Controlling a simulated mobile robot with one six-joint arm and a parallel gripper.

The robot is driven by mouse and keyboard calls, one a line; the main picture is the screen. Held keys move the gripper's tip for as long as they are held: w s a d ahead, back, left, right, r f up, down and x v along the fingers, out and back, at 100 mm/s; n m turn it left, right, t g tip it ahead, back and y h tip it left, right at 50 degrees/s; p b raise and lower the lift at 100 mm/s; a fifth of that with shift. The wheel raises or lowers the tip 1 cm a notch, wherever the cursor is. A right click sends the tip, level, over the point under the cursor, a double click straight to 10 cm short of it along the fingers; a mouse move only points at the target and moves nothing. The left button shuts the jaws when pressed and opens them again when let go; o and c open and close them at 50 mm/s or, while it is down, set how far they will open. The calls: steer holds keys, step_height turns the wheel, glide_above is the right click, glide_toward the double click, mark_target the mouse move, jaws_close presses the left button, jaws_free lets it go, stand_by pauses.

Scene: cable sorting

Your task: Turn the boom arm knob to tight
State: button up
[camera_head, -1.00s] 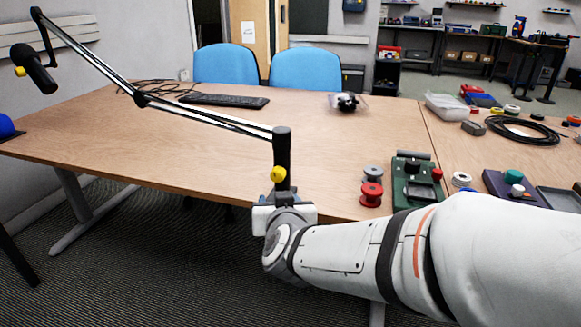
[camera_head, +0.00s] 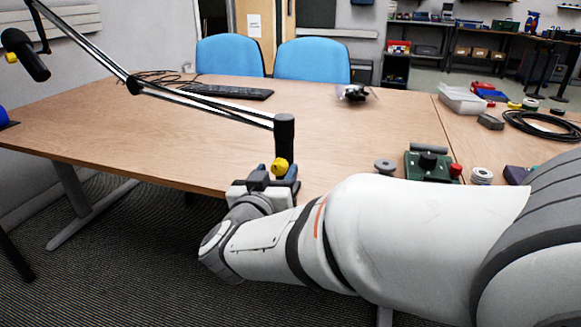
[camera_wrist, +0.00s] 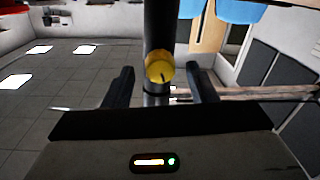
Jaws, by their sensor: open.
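The yellow boom arm knob (camera_head: 280,166) sits low on the black upright post (camera_head: 284,135) of the boom arm (camera_head: 200,104), at the table's near edge. In the wrist view the round knob (camera_wrist: 159,67) shows face-on with a dark mark on it, in front of the dark post (camera_wrist: 160,22). My gripper (camera_head: 272,178) is just below and in front of the knob in the head view. In the wrist view its two dark fingers (camera_wrist: 160,88) are open, one on each side of the knob, with gaps between. Nothing is held.
The wooden table (camera_head: 150,130) spreads behind the post, with a keyboard (camera_head: 225,91) on it. To the right are a green box (camera_head: 430,163), a grey spool (camera_head: 385,166) and a coiled black cable (camera_head: 540,124). Two blue chairs (camera_head: 230,56) stand behind.

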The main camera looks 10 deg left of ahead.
steer(key=shift+w, duration=0.6)
steer(key=c, duration=1)
steer(key=shift+m+b, duration=0.65)
steer(key=shift+m, duration=1.55)
steer(key=o, duration=1)
